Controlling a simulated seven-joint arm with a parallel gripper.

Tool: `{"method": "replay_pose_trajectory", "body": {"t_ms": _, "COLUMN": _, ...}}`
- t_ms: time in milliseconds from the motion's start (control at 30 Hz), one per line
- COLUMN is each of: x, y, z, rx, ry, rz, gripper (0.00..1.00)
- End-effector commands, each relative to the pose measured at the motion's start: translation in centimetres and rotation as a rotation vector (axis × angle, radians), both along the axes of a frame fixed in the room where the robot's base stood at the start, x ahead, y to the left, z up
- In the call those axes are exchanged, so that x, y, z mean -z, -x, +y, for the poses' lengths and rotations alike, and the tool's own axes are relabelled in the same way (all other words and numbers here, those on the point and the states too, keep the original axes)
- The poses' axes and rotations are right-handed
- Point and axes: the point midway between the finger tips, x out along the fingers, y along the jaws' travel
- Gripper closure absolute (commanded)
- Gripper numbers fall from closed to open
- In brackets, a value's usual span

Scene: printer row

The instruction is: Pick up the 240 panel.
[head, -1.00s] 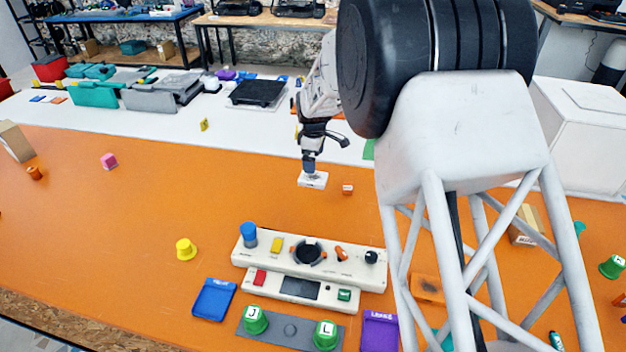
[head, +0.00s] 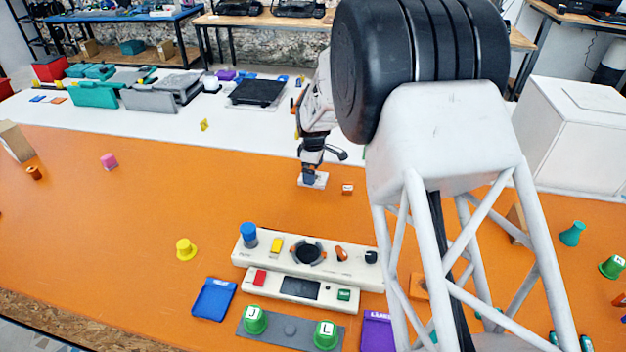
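A small white block-like panel (head: 321,182) lies on the orange table, towards its far side. It may be the 240 panel, but no number can be read on it at this size. My gripper (head: 309,180) points down right at this white piece, and its fingertips overlap the piece's left and middle part in the head view. The fingers hide part of its top. Whether they are closed on it or only touching it cannot be told.
A small orange-and-white block (head: 347,189) lies just right of the white piece. A cream control panel (head: 290,262) with knobs stands nearer, with a yellow knob piece (head: 186,249) to its left. The orange table between is clear.

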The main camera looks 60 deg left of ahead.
Motion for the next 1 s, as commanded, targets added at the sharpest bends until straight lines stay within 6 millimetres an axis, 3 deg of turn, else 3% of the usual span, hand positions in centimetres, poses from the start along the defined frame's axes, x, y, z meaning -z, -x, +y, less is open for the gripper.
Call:
{"method": "replay_pose_trajectory", "body": {"t_ms": 300, "x": 2.8, "y": 0.0, "z": 0.0, "rx": 0.000, "ry": 0.000, "rz": 0.000, "gripper": 0.00}}
{"method": "replay_pose_trajectory", "body": {"t_ms": 867, "x": 2.9, "y": 0.0, "z": 0.1, "rx": 0.000, "ry": -0.001, "rz": -0.001, "gripper": 0.00}}
{"method": "replay_pose_trajectory", "body": {"t_ms": 1000, "x": 2.9, "y": 0.0, "z": 0.1, "rx": 0.000, "ry": -0.001, "rz": -0.001, "gripper": 0.20}}
